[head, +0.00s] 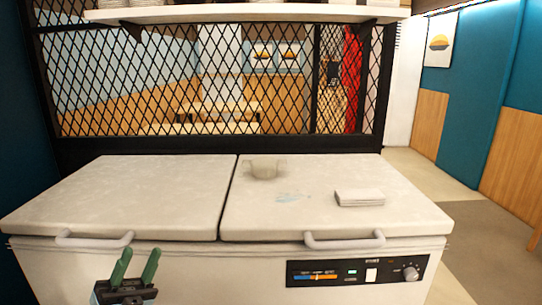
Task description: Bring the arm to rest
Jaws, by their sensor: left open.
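My left gripper (136,268) shows at the bottom left of the head view, in front of the white chest freezer (150,195). Its two green fingers point up and stand apart, with nothing between them. It is just below the left lid handle (93,241) and looks apart from it. Only the gripper's end shows; the rest of the arm is below the frame. My right gripper is not in view.
Both freezer lids are shut. A pale cup-like container (264,168) and a small white stack (360,197) are on the right lid. A right handle (344,243) and control panel (357,271) are on the front. A black mesh screen (215,80) stands behind.

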